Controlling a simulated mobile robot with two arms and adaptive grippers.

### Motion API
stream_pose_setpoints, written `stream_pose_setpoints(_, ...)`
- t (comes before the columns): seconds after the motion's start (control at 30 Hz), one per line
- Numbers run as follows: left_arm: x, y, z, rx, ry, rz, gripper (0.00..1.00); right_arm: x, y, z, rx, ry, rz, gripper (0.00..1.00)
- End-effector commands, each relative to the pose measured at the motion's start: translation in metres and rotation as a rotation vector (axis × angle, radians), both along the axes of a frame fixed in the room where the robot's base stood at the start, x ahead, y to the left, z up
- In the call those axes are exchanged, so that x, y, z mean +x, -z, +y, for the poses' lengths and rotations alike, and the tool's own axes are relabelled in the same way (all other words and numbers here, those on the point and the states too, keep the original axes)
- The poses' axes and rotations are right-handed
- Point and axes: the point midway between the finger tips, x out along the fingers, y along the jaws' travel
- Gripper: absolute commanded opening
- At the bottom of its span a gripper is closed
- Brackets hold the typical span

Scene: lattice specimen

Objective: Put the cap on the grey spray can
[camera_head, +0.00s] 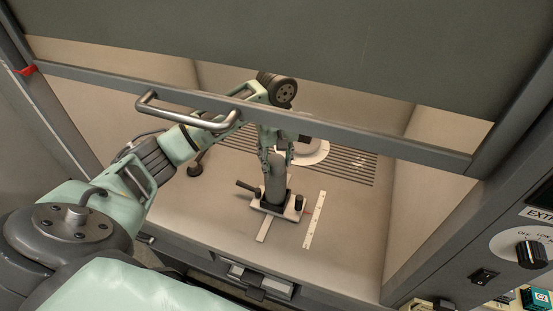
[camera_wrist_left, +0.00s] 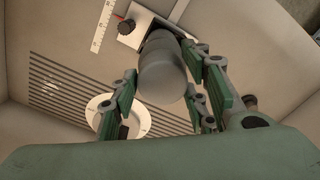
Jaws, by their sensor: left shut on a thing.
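The grey spray can (camera_head: 275,184) stands upright in a dark holder on a small white-based stand (camera_head: 262,206) inside the hood. My left gripper (camera_head: 277,153) comes down over its top from above. In the left wrist view the can's upper body (camera_wrist_left: 158,50) shows beyond a rounded grey end piece, which looks like the cap (camera_wrist_left: 163,82), between my left fingers (camera_wrist_left: 170,93). The left gripper is shut on this piece. The cap sits in line with the can and appears to meet it; whether it is fully seated I cannot tell. My right gripper is not in view.
A white round dish (camera_head: 316,154) lies behind the can near a slotted grille (camera_head: 345,165). A white ruler strip (camera_head: 314,222) lies right of the stand. The sash bar with its handle (camera_head: 187,113) crosses above my left arm. The floor at the right is clear.

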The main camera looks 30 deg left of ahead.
Motion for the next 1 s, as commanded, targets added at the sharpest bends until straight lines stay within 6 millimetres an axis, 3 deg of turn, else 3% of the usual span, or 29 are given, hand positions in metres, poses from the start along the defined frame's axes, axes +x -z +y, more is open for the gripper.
stream_pose_setpoints(0.43, -0.0025, 0.0061, -0.0008, 0.0, 0.001, 0.009, 0.19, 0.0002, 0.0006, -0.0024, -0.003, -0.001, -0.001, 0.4)
stream_pose_setpoints(0.47, -0.0025, 0.0063, -0.0008, 0.001, 0.001, 0.01, 0.45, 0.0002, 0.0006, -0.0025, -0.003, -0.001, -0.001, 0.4)
stream_pose_setpoints(0.5, -0.0027, 0.0064, -0.0008, 0.001, 0.001, 0.01, 0.48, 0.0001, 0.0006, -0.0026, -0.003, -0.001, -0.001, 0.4)
stream_pose_setpoints(0.7, -0.0017, 0.0047, -0.0004, 0.0, 0.001, 0.006, 0.64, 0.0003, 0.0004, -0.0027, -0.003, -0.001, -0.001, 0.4)
stream_pose_setpoints(0.9, -0.0011, 0.0036, -0.0002, 0.0, 0.0, 0.004, 0.64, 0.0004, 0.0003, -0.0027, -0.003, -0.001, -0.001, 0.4)
stream_pose_setpoints(1.0, -0.0009, 0.0034, -0.0001, 0.0, 0.0, 0.004, 0.72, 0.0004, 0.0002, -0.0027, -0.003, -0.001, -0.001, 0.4)
